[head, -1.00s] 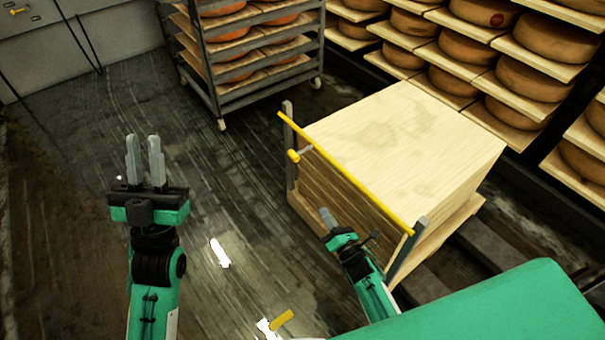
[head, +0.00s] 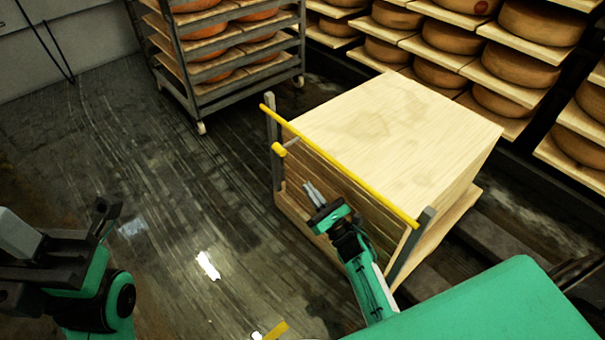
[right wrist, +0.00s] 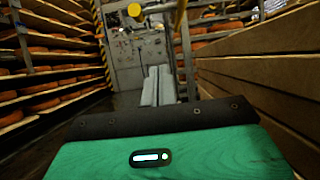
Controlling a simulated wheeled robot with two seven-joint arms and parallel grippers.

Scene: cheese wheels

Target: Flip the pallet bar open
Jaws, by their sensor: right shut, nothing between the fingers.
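The yellow pallet bar (head: 340,164) runs across the near upper edge of a pale wooden stack (head: 400,120), between two grey posts. A short yellow knob (head: 279,149) sits below its far end, by the far post (head: 272,130); a yellow round end (right wrist: 134,9) shows at the top of the right wrist view. My right gripper (head: 310,187) is shut and empty, low beside the stack's slatted side, below the bar and apart from it. Its fingers (right wrist: 158,82) lie together in the right wrist view. My left gripper (head: 18,236) is cut off at the left edge.
A wheeled rack (head: 205,88) of cheese wheels stands behind the stack. Shelves of cheese wheels (head: 430,72) line the back right. The dark floor (head: 150,170) left of the stack is clear. Wooden boards (right wrist: 265,75) run close along the wrist view's right.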

